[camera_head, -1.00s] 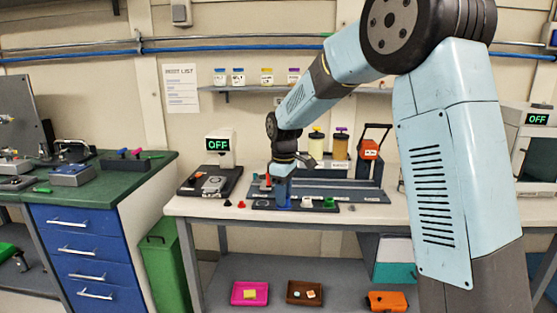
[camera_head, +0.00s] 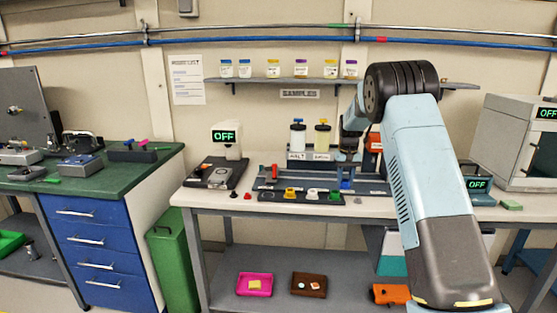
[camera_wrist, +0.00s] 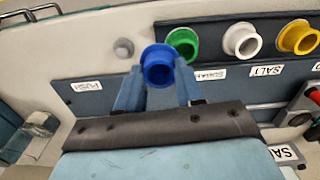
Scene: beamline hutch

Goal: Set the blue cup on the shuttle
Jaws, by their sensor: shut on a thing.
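My gripper (camera_wrist: 158,92) is shut on the blue cup (camera_wrist: 158,68), which sits upright between the two fingers in the wrist view. In the head view the blue cup (camera_head: 346,185) shows below my gripper (camera_head: 347,168), above the right part of the long dark blue board (camera_head: 325,183). I cannot tell for sure which part is the shuttle; a dark block with a red upright (camera_head: 273,172) stands at the board's left end.
Yellow (camera_head: 290,193), white (camera_head: 313,195) and green (camera_head: 335,196) cups stand in the dark front rack (camera_head: 268,197). Two dispensers (camera_head: 298,136) stand behind the board. A grey knob (camera_wrist: 123,48) sits near the bench's front edge. Sample jars (camera_head: 273,68) line the shelf above.

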